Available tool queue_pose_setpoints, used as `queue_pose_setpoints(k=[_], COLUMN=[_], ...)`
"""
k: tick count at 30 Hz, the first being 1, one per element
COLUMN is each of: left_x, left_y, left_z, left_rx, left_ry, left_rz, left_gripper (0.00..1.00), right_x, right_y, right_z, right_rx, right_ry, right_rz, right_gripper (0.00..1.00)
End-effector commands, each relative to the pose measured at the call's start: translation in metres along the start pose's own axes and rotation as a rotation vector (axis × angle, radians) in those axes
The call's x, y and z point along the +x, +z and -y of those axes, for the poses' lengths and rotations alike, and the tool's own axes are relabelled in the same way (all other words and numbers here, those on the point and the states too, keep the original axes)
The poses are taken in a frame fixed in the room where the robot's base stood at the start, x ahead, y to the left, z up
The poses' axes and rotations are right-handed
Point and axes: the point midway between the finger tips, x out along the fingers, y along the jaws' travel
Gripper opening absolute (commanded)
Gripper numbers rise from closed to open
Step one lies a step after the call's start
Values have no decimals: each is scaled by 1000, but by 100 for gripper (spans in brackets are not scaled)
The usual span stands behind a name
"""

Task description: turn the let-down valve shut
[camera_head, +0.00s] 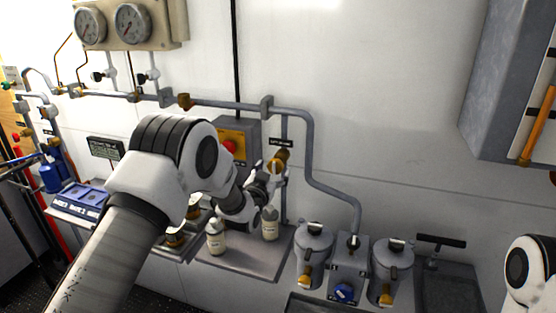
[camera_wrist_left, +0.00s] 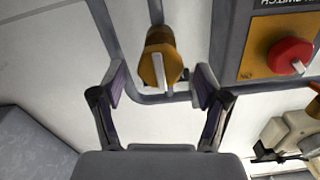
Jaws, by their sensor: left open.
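The let-down valve is a brass-yellow knob (camera_head: 279,158) on the wall pipe, under a small dark label. In the left wrist view the knob (camera_wrist_left: 158,62) has a pale pointer bar lying nearly along the picture's vertical. My left gripper (camera_head: 272,174) is at the valve. In the left wrist view its two fingers (camera_wrist_left: 161,85) are spread apart, one on each side of the knob, with visible gaps on both sides. The fingers do not appear to touch the knob. Part of my right arm shows at the right edge of the head view; its gripper is out of sight.
Bottles (camera_head: 215,238) stand on a shelf below my left gripper. Lidded metal pots (camera_head: 313,243) stand to the right. Two gauges (camera_head: 132,23) hang upper left.

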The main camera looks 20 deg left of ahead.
Motion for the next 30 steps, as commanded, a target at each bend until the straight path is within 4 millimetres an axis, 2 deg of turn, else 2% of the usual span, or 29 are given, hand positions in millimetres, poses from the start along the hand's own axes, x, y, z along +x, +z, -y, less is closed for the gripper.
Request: queue_pose_setpoints(k=[1, 6, 13, 14, 18, 19, 30], left_x=[9, 25, 26, 26, 26, 26, 26], left_y=[-4, -1, 1, 1, 1, 1, 2], left_z=[1, 0, 0, 0, 0, 0, 0], left_rx=[0, 0, 0, 0, 0, 0, 27], left_ry=[0, 0, 0, 0, 0, 0, 0], left_rz=[-1, 1, 2, 2, 2, 2, 0], left_gripper=[74, 74, 74, 67, 17, 14, 14], right_x=[-8, -13, -12, -12, -12, -12, -6], right_y=[0, 0, 0, 0, 0, 0, 0], right_z=[0, 0, 0, 0, 0, 0, 0], right_rx=[1, 1, 0, 0, 0, 1, 0], right_ry=[0, 0, 0, 0, 0, 0, 0], right_rz=[0, 0, 0, 0, 0, 0, 0], right_gripper=[40, 40, 40, 40, 40, 40, 40])
